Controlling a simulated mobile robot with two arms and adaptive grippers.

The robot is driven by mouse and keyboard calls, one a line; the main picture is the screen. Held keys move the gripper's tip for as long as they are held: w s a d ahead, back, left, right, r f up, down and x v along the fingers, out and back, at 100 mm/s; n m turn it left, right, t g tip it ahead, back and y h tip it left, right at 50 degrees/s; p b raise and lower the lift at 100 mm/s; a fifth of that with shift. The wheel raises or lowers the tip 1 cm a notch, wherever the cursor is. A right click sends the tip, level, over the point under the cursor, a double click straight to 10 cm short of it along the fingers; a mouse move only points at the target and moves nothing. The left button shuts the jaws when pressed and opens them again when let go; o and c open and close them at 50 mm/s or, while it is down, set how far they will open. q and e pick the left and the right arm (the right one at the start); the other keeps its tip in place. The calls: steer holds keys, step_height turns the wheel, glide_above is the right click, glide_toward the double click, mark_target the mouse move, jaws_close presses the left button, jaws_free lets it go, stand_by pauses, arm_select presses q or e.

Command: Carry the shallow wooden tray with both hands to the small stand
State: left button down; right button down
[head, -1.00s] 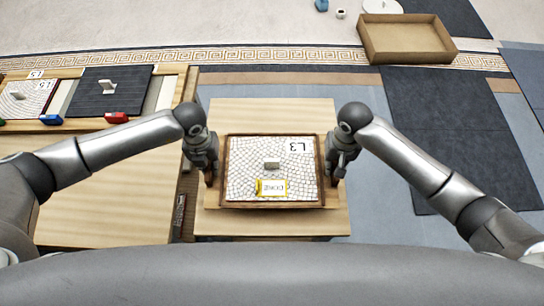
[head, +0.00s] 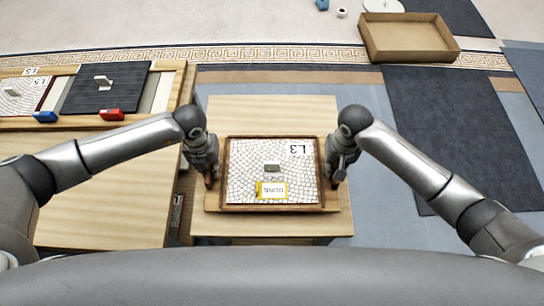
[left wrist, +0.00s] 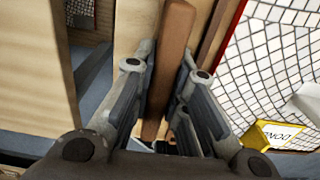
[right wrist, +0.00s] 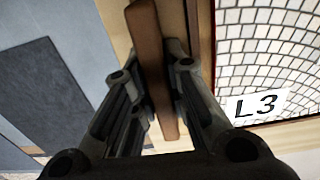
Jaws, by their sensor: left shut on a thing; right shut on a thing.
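The shallow wooden tray (head: 228,205) holds a white mosaic panel (head: 245,160) marked L3, with a small grey block and a yellow-edged card on it. The tray is over the small wooden stand (head: 270,115); I cannot tell whether it touches the top. My left gripper (head: 210,182) is shut on the tray's left handle, a brown bar between the fingers in the left wrist view (left wrist: 170,65). My right gripper (head: 334,178) is shut on the right handle, which shows in the right wrist view (right wrist: 150,60).
A large wooden table (head: 100,205) stands close at the left. An open cardboard box (head: 408,55) and dark mats (head: 440,130) lie on the floor at the right.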

arm_select(q)
steer(key=shift+f+b, duration=0.6)
steer(key=shift+f, duration=0.1)
arm_select(e)
steer(key=shift+f, duration=0.7)
arm_select(q)
steer(key=c, duration=1.9)
jaws_free()
steer(key=shift+f, duration=0.1)
arm_select(e)
steer(key=c, duration=1.9)
jaws_free()
steer(key=shift+f, duration=0.1)
arm_select(q)
steer(key=o, duration=0.5)
steer(key=shift+c, duration=0.2)
arm_select(e)
steer(key=o, duration=0.5)
steer(key=shift+c, duration=0.2)
